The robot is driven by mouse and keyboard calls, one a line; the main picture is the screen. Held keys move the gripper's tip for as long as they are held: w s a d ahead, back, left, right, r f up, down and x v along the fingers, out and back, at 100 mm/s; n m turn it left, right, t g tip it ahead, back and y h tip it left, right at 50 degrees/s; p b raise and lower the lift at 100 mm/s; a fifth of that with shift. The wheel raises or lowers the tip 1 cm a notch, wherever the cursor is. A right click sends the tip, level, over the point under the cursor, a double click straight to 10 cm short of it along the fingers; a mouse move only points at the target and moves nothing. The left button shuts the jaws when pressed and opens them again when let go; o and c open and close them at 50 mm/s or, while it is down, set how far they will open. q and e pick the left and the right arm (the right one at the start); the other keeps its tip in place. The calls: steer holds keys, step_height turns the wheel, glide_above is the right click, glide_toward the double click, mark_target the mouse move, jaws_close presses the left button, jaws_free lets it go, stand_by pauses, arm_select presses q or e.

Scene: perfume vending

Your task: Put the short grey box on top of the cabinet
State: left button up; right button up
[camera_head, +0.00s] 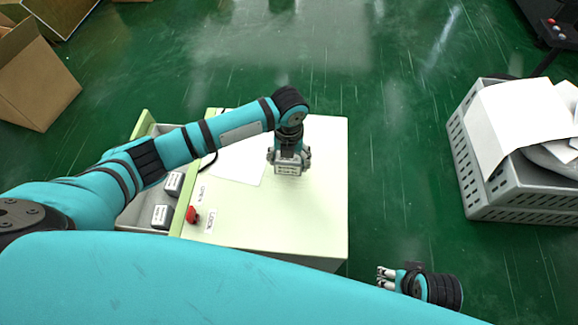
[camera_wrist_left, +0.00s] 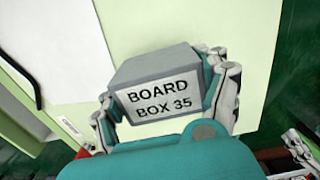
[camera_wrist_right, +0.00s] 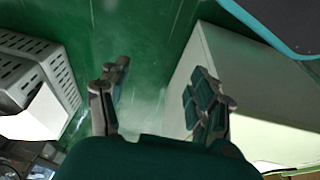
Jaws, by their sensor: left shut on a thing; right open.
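My left gripper (camera_head: 289,155) is shut on a short grey box (camera_head: 288,168) over the pale cabinet top (camera_head: 315,215). In the left wrist view the grey box (camera_wrist_left: 157,85) sits between the fingers, its white label reading "BOARD BOX 35" facing the camera. I cannot tell whether the box touches the cabinet top. My right gripper (camera_head: 385,278) is open and empty, low beside the cabinet's near right corner. The right wrist view shows its spread fingers (camera_wrist_right: 160,100) with the floor between them.
The cabinet's drawer (camera_head: 140,205) is open at the left and holds grey boxes (camera_head: 163,216). A red knob (camera_head: 192,214) is at its front. A white sheet (camera_head: 238,163) lies on the top. A grey crate (camera_head: 500,200) stands at the right. Cardboard boxes (camera_head: 35,75) are at the far left.

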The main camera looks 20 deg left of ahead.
mark_target(289, 167)
arm_select(q)
step_height(289, 167, down, 4)
steer(key=shift+r+b, duration=0.2)
steer(key=shift+b, duration=0.35)
steer(key=shift+d, duration=0.1)
arm_select(e)
steer(key=v, duration=0.4)
steer(key=shift+w+r, duration=0.2)
steer(key=shift+w, duration=0.05)
arm_select(q)
steer(key=o, duration=1.3)
arm_select(e)
steer(key=shift+r, duration=0.1)
arm_select(q)
steer(key=shift+r, duration=0.45)
step_height(289, 167, up, 11)
steer(key=p, duration=0.3)
steer(key=shift+r, duration=0.1)
arm_select(e)
step_height(289, 167, down, 11)
steer(key=shift+s, duration=0.1)
